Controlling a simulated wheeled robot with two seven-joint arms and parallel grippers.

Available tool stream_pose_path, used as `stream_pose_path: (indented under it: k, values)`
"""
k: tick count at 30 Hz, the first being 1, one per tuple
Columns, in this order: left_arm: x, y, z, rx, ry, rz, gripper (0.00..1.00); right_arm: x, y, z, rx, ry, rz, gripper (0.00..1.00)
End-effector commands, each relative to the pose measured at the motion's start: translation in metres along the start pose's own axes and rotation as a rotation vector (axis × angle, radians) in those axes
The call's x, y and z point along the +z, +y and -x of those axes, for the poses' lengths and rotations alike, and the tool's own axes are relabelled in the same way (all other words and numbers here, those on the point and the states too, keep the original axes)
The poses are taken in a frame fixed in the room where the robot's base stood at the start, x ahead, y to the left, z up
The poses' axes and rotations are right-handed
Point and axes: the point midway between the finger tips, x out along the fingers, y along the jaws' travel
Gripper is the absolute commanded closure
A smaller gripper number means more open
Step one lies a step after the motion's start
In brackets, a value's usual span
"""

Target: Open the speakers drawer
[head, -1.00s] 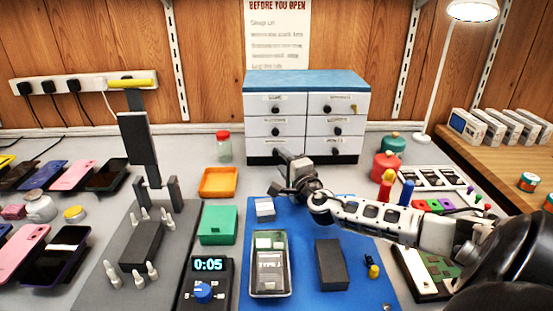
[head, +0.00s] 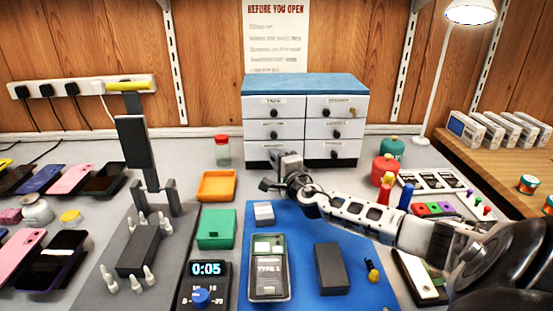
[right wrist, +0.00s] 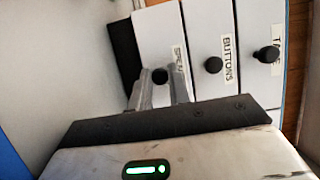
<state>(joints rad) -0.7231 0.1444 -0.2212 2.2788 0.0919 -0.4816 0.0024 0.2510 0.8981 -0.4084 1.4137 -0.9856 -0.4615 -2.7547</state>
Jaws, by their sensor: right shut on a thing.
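A small white drawer cabinet (head: 306,107) with a blue top stands at the back, with two columns of drawers and dark round knobs. My right gripper (head: 287,160) is at the bottom-left drawer and hides much of its front. In the right wrist view, that drawer (right wrist: 158,35) has a partly hidden label starting "SPE". Its dark knob (right wrist: 158,75) is between the fingertips of my right gripper (right wrist: 163,82), which is shut on it. I cannot tell whether this drawer stands out from the cabinet. My left gripper is not in view.
The buttons drawer (right wrist: 215,40) and tape drawer (right wrist: 262,25) are beside it in the right wrist view. A blue mat (head: 345,235) with a phone (head: 268,268) lies under my right arm. An orange tray (head: 216,186) and red-lidded jar (head: 222,150) stand left; red and green containers stand right.

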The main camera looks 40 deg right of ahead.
Motion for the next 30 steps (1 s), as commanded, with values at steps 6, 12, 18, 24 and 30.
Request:
stream_pose_path:
  k: [6,12,18,24,30]
  values:
    - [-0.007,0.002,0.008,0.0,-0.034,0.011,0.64,0.012,-0.002,0.03,0.006,-0.001,0.001,1.0]
    - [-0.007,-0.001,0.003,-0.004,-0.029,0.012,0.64,0.014,0.001,0.033,0.002,-0.001,0.0,1.0]
    - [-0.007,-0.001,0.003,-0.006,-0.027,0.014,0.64,0.013,0.001,0.033,0.002,-0.001,0.0,0.62]
    - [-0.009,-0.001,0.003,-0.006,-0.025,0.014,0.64,0.013,0.0,0.032,0.002,-0.001,0.0,0.6]
    - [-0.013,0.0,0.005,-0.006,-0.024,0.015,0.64,0.013,-0.009,0.032,0.0,-0.001,0.0,0.6]
